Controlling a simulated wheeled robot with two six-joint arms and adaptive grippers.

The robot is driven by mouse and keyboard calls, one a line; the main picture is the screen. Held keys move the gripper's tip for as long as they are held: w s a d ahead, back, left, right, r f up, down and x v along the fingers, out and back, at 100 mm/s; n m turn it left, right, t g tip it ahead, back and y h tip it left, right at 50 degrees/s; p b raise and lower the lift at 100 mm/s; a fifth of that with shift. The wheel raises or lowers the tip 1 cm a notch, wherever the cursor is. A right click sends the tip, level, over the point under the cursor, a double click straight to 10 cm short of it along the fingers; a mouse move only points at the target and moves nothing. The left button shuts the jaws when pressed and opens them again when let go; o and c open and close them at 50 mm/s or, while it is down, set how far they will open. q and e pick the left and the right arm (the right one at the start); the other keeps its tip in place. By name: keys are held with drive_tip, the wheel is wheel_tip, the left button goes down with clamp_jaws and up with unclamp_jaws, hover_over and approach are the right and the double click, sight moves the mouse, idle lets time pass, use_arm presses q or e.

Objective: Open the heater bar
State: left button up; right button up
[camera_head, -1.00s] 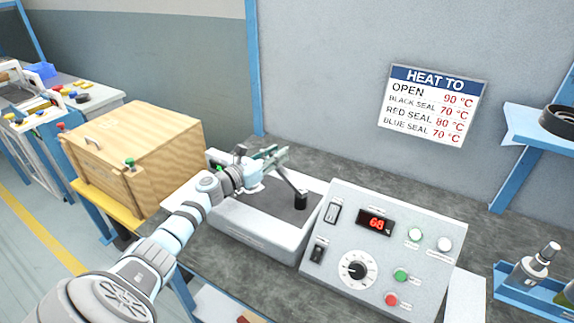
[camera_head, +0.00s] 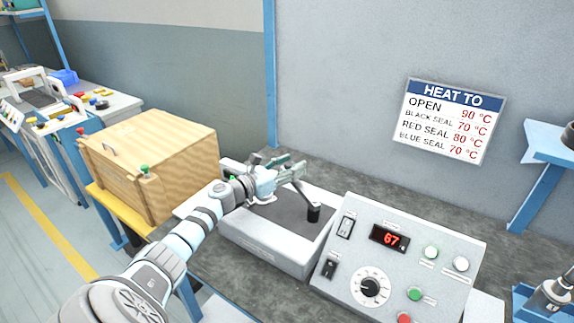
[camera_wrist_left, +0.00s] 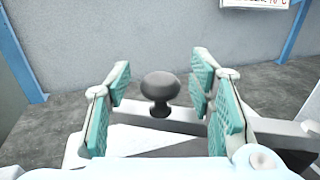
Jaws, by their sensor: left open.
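The heater unit is a low white box (camera_head: 262,243) with a dark top plate (camera_head: 281,225) on the bench. In the left wrist view, a round black knob (camera_wrist_left: 160,90) shows in the gap between the open fingers of the left gripper (camera_wrist_left: 160,105). A pale bar shows behind the knob. I cannot tell whether any pad touches the knob. My right gripper is not in view.
A grey control panel (camera_head: 345,265) with a red display reading 67, a dial and buttons stands right of the box. A wooden crate (camera_head: 180,165) is at left. A wall sign (camera_head: 450,122) reads "HEAT TO", "OPEN 90 °C". A blue shelf (camera_head: 545,145) is at right.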

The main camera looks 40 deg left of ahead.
use_arm(q)
drive_tip(key=s, duration=0.3)
drive_tip(key=s+a, duration=0.1)
drive_tip(key=s, duration=0.6)
drive_tip(key=shift+s+a+f, duration=0.1)
drive_tip(key=shift+s+a, duration=0.05)
drive_tip(key=shift+a, duration=0.1)
drive_tip(key=shift+s+a, duration=0.15)
drive_tip(key=shift+s, duration=0.6)
drive_tip(key=shift+c, duration=0.2)
